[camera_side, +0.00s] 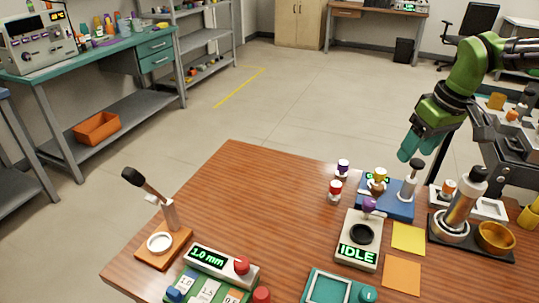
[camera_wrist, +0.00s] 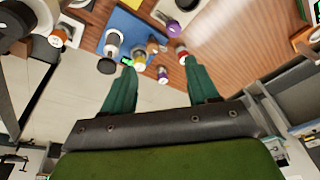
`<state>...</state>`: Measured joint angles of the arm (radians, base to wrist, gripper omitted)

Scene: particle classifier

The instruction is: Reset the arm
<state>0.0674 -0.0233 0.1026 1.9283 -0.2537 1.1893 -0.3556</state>
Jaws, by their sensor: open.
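My gripper (camera_side: 407,150) is raised above the far right part of the wooden table, with its teal fingers pointing down and left. In the wrist view its two fingers (camera_wrist: 160,68) are spread apart with nothing between them. My green arm reaches in from the upper right. Beneath the gripper lies a blue platform (camera_side: 400,208), which holds a yellow-capped vial (camera_side: 380,175) and a white piece with a black knob (camera_side: 411,180). The gripper is apart from these.
A device reading IDLE (camera_side: 358,253) stands in front of the platform. Purple-capped (camera_side: 342,169) and red-capped (camera_side: 335,190) vials stand left of it. A black tray (camera_side: 483,249) with a copper bowl (camera_side: 495,237) is at the right. The table's middle (camera_side: 270,205) is clear.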

